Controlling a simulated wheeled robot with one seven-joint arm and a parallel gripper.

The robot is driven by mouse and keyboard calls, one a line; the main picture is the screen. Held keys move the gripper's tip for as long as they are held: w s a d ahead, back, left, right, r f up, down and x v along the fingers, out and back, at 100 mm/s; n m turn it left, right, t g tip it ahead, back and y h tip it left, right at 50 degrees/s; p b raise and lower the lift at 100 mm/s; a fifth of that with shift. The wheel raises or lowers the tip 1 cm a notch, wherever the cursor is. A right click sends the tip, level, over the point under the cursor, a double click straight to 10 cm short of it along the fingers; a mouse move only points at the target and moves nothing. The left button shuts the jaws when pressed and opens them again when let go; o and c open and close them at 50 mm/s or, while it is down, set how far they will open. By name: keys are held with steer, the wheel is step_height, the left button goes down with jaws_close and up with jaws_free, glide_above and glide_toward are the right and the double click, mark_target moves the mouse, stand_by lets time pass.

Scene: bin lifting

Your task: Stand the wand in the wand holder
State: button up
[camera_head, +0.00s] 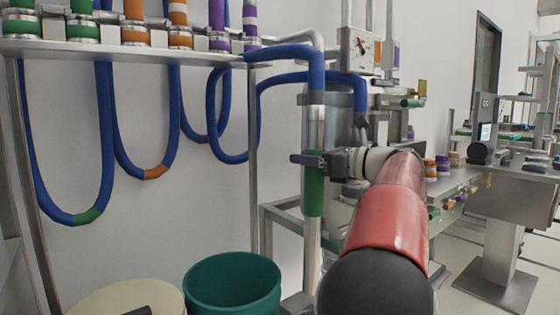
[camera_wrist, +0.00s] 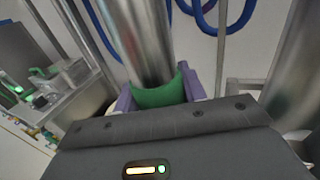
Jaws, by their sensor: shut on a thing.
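The wand is a long metal tube with a green grip (camera_head: 314,185), upright or nearly so in the head view. A blue hose joins its top. My gripper (camera_head: 308,160) is shut on the wand at the green grip. In the wrist view its purple fingers (camera_wrist: 158,90) sit on both sides of the green band, with the shiny tube (camera_wrist: 138,42) rising above. The wand's lower end is near the frame's bottom, beside the teal bin, and what lies under it is unclear. I cannot pick out the wand holder for certain.
A teal bin (camera_head: 232,283) stands left of the wand, with a cream round lid or drum (camera_head: 128,298) beside it. Blue hoses (camera_head: 105,140) loop below a metal shelf (camera_head: 125,50). A steel machine stands behind my arm, and a bench (camera_head: 455,182) with small coloured parts is to the right.

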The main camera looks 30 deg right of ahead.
glide_above(308, 239)
steer(key=w+d, duration=0.1)
steer(key=w, duration=0.1)
steer(key=shift+s+d+f, duration=0.1)
steer(key=shift+f, duration=1.2)
steer(key=shift+d+f, duration=0.1)
steer(key=shift+f, duration=1.2)
steer(key=shift+r, duration=0.15)
steer(key=shift+f+b, duration=1.45)
steer(key=shift+f, duration=1.65)
steer(key=shift+f+b, duration=1.15)
steer(key=shift+f, duration=0.95)
steer(key=shift+f+b, duration=0.8)
steer(key=shift+f, duration=1.55)
